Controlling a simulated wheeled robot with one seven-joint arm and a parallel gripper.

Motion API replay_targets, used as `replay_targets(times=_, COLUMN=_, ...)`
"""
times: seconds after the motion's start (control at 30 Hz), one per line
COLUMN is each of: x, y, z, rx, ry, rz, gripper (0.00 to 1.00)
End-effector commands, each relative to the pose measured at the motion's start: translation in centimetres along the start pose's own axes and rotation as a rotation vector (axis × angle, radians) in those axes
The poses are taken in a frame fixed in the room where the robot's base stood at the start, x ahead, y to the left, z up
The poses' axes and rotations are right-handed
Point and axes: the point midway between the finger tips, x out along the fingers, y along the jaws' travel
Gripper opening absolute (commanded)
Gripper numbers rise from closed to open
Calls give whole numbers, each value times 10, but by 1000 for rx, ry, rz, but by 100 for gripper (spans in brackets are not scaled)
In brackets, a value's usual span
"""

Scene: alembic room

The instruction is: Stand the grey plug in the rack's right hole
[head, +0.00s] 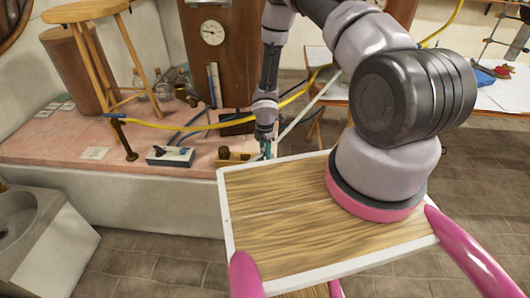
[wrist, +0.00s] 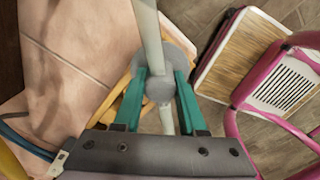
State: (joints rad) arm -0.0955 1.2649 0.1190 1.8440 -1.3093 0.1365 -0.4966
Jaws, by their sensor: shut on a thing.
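My gripper (head: 267,151) is low at the right end of the pink-topped bench, beside the small wooden rack (head: 236,160). In the wrist view its teal fingers (wrist: 160,88) are shut on a grey piece, which I take as the grey plug (wrist: 160,90). A pale rod runs through the grip, and a round grey disc shows just beyond the fingertips. A tan edge of the rack (wrist: 117,100) shows behind the left finger. A dark brown plug (head: 224,153) stands at the rack's left. The right hole is hidden, and I cannot tell whether the grey plug touches the rack.
A blue-grey box with knobs (head: 171,156) sits left of the rack. A yellow hose (head: 180,126) crosses the bench behind it. A wooden stool (head: 95,40) and a clock cabinet (head: 215,50) stand farther back. Tiled floor lies right of the bench end.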

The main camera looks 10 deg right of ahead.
Motion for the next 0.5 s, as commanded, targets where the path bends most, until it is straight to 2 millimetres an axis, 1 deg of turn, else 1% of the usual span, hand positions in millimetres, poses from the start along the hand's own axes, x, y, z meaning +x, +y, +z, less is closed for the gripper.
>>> replay_targets(times=0.47, x=-2, y=0, z=0, rx=-1, ry=0, rz=0, gripper=0)
replay_targets(times=0.5, x=-2, y=0, z=0, rx=-1, ry=0, rz=0, gripper=56)
